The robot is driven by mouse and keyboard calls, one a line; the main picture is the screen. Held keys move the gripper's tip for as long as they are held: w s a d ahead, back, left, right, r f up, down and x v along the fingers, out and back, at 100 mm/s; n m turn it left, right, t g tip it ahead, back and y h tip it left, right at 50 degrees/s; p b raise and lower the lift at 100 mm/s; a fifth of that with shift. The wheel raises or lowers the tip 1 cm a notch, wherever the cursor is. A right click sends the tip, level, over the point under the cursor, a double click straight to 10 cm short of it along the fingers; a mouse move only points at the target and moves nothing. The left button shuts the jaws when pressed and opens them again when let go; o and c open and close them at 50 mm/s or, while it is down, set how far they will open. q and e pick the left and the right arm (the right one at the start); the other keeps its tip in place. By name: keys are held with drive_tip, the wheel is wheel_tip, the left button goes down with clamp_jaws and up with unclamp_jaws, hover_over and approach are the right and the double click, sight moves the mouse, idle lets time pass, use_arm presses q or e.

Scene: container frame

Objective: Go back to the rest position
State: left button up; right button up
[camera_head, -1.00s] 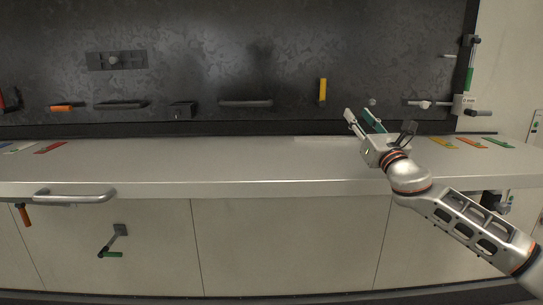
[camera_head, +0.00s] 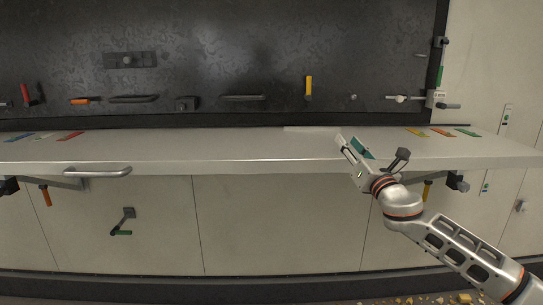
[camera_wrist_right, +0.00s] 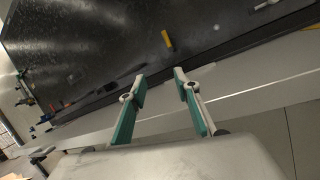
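My right gripper (camera_head: 349,143) is in the head view, in front of the counter's front edge, with its fingers pointing up and left. In the right wrist view my right gripper (camera_wrist_right: 160,80) has its two green-and-grey fingers apart, with nothing between them. My left gripper is not in view.
A pale counter (camera_head: 255,152) runs across below a dark panel (camera_head: 210,65) carrying handles, a yellow lever (camera_head: 308,86) and a red lever (camera_head: 33,95). A grey bar handle (camera_head: 97,172) juts from the counter front at left. Coloured strips lie at both counter ends. The counter middle is clear.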

drive_tip(key=s+a+f+m+g, duration=0.2)
drive_tip(key=s+f+m, duration=0.3)
drive_tip(key=f, duration=0.6)
drive_tip(key=s+a+f+m+g, duration=0.1)
drive_tip(key=s+a+f+m, duration=0.3)
drive_tip(key=f, duration=0.8)
drive_tip(key=s+a+f+m+g, duration=0.1)
drive_tip(key=s+f+m+g, duration=0.1)
drive_tip(key=s+f+m, duration=0.65)
drive_tip(key=s+d+f+m+g+h, duration=0.1)
drive_tip(key=s+d+f+m+g, duration=0.1)
drive_tip(key=s+f+m, duration=0.5)
drive_tip(key=s+d+f+m+g+h, duration=0.1)
drive_tip(key=s+d+f+m+g, duration=0.2)
drive_tip(key=s+f, duration=1.4)
drive_tip(key=s+m, duration=0.4)
drive_tip(key=s, duration=0.1)
drive_tip(key=shift+s, duration=0.3)
